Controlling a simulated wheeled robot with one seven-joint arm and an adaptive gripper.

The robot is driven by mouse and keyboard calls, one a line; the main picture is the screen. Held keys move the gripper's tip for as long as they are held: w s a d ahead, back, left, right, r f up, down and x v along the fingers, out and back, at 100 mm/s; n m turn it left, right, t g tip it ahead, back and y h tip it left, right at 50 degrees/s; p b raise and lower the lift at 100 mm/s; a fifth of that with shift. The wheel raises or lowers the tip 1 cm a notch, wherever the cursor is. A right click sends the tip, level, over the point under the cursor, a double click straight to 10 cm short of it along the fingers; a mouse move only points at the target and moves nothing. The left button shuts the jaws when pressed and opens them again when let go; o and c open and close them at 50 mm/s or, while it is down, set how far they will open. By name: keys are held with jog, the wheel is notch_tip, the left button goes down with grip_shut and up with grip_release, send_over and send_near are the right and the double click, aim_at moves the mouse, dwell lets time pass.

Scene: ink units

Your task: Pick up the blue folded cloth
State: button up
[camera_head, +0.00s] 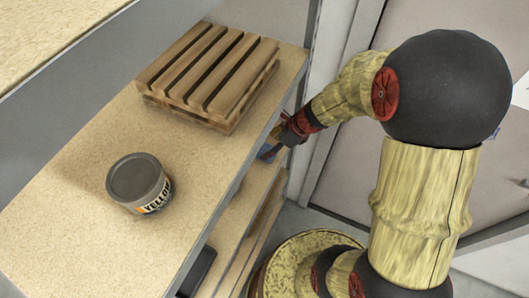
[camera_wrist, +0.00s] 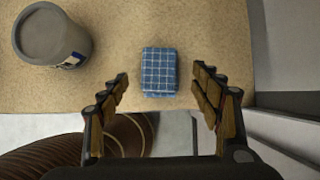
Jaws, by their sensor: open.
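The blue folded cloth (camera_wrist: 160,72) has a white checked pattern and lies on a tan shelf (camera_wrist: 125,90) near its front edge in the wrist view. In the head view only a small blue patch of the cloth (camera_head: 268,152) shows beside my gripper (camera_head: 290,132), below the top shelf's edge; the rest is hidden. In the wrist view my gripper (camera_wrist: 160,88) is open. Its fingers are apart, one on each side of the cloth's near end, with gaps between them and the cloth. Nothing is held.
A grey-lidded can (camera_wrist: 52,36) stands left of the cloth. On the top shelf are a wooden pallet (camera_head: 208,75) and a can labelled YELLOW (camera_head: 139,182). A grey wall (camera_wrist: 285,55) is right of the lower shelf. The shelf beyond the cloth is clear.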

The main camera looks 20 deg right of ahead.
aim_at(265, 148)
jog(key=b+x, duration=0.2)
jog(key=x, duration=0.2)
jog(key=shift+w+a+f, duration=0.2)
jog(key=shift+f, duration=0.05)
jog(key=shift+r, duration=0.1)
jog(key=shift+c, duration=0.6)
jog(key=c, duration=1.1)
jog(key=shift+c, duration=0.2)
